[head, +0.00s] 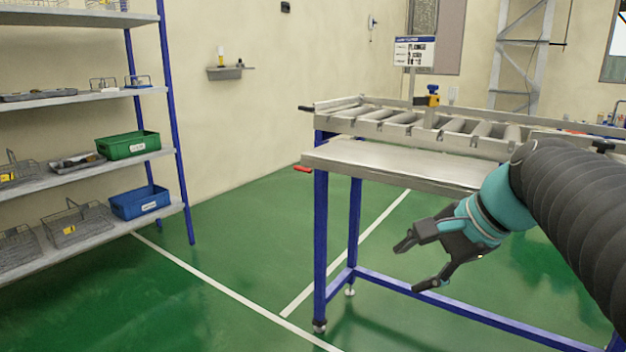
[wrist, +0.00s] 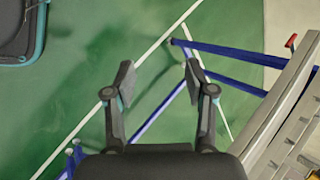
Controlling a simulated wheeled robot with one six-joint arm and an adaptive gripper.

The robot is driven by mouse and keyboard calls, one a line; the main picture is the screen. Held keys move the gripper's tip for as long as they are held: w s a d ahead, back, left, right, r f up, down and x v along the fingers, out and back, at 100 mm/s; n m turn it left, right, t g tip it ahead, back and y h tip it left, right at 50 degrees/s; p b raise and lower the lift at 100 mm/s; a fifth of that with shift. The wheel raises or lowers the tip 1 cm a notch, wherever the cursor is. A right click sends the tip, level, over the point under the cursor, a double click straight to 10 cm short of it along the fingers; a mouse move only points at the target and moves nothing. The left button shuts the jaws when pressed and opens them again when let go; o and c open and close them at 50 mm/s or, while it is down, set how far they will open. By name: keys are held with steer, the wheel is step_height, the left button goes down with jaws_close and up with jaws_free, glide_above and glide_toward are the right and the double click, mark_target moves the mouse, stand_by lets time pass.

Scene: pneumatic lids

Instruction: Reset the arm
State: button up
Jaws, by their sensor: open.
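My gripper (head: 418,262) is open and empty in the head view, at the end of my arm, which reaches in from the right. It hangs in front of the blue-legged roller table (head: 390,163), below the level of its steel top. In the wrist view my gripper (wrist: 159,80) shows its two fingers spread apart with nothing between them. The green floor lies beyond the fingertips. The table edge (wrist: 275,110) runs along the right of the wrist view, apart from the fingers.
A shelf rack (head: 172,110) at left holds a green bin (head: 128,146), a blue bin (head: 140,203) and wire baskets (head: 77,224). A yellow and blue fitting (head: 432,96) and a sign (head: 414,52) stand at the roller table. The floor (head: 235,240) between rack and table is clear.

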steer(key=s+f+n+h, duration=0.5)
steer(key=s+f+n, duration=0.7)
steer(key=f, duration=0.2)
steer(key=shift+s+n, duration=0.2)
steer(key=shift+n, duration=0.2)
